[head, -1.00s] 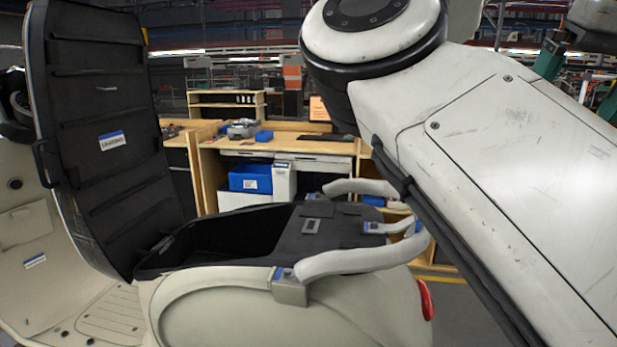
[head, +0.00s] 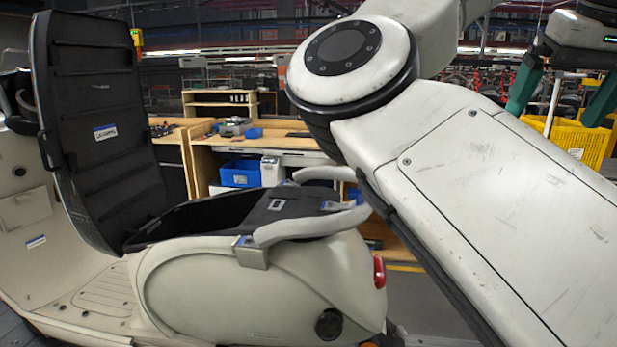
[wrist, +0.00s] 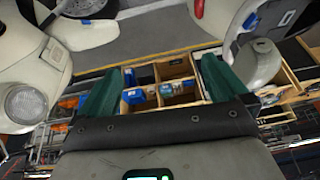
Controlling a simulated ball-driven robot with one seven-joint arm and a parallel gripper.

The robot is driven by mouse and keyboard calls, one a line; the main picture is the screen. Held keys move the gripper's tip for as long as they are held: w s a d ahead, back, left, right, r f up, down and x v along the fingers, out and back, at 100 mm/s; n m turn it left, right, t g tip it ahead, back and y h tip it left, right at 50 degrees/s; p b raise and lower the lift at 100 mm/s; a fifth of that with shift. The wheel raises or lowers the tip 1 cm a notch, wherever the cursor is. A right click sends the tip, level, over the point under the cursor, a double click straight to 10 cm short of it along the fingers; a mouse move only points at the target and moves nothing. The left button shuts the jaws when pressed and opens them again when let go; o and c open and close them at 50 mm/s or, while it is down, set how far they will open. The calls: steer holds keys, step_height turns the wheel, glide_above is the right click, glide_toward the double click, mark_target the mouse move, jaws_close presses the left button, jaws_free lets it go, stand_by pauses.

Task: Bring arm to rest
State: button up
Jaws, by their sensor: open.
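My gripper (head: 562,98) is at the upper right of the head view, its two green fingers pointing down and spread apart. In the wrist view the green fingers (wrist: 160,72) are also wide apart, with nothing held between them. My arm crosses the right side of the head view, bent at a round joint, and hides part of the workshop behind it.
A beige scooter (head: 230,295) with its black seat (head: 100,130) raised stands at left, near my arm. Wooden workbenches (head: 270,143) with a blue bin (head: 240,173) are behind it. A yellow crate (head: 575,142) shows behind my gripper. Grey floor is visible right of the scooter.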

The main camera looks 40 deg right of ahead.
steer(key=w+f+n+h, duration=0.1)
steer(key=w+f+h, duration=0.1)
steer(key=w+f, duration=0.75)
steer(key=w+f+n+h, duration=0.2)
steer(key=w+f+h, duration=0.15)
steer(key=f, duration=1.15)
steer(key=a+f+n+y, duration=0.15)
steer(key=a+f, duration=0.25)
steer(key=f, duration=0.5)
steer(key=a+f+n+y, duration=0.1)
steer(key=a+f+n, duration=0.25)
steer(key=f, duration=0.65)
steer(key=s+a+f+n+g+y, duration=0.1)
steer(key=s+a+f+y, duration=0.5)
steer(key=s+a+f, duration=1.1)
steer(key=shift+s+a+f+n+g, duration=0.45)
steer(key=shift+f+g, duration=0.25)
steer(key=shift+f, duration=0.2)
steer(key=shift+w, duration=0.1)
steer(key=shift+c, duration=0.2)
